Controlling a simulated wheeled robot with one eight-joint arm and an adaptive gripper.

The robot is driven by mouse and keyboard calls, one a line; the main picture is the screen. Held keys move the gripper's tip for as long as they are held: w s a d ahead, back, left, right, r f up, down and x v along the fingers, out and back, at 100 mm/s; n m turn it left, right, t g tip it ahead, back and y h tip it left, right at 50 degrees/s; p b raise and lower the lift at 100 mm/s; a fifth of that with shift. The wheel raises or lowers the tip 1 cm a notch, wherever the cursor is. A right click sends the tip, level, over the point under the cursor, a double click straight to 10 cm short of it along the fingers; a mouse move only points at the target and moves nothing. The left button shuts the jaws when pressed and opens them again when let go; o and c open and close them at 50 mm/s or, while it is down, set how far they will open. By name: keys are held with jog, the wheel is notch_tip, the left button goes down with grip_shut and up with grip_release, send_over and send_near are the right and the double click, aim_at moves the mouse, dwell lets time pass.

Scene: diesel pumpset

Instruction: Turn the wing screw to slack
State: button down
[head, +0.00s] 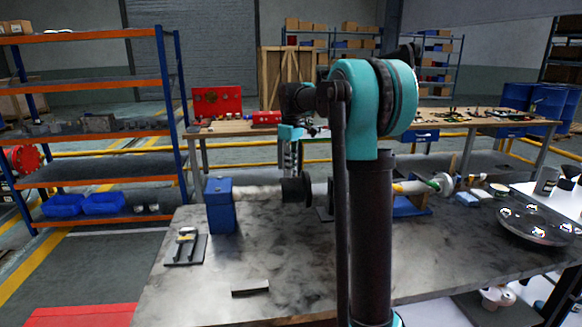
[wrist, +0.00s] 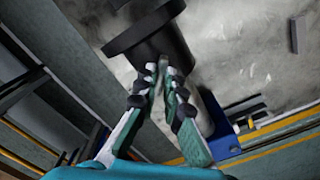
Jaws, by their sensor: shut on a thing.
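A pale horizontal shaft (head: 255,192) runs along the metal bench, with a black flanged collar (head: 297,189) on it. My gripper (head: 292,172) points down at this collar, partly hidden among my arm links in the head view. In the wrist view, my gripper (wrist: 161,66) has its fingertips close together against the black collar (wrist: 148,32). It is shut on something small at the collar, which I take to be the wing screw. The fingertips hide the screw, so its wings and angle cannot be told.
A blue block (head: 221,205) supports the shaft's left end. A round dark plate (head: 538,226) is at right. The bench's front left is mostly clear.

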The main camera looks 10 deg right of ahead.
jog(key=n, duration=0.5)
jog(key=shift+n, duration=0.4)
dwell(0.3)
jog(key=c, duration=1.6)
grip_release()
jog(key=shift+c, duration=0.2)
notch_tip(320, 180, up, 12)
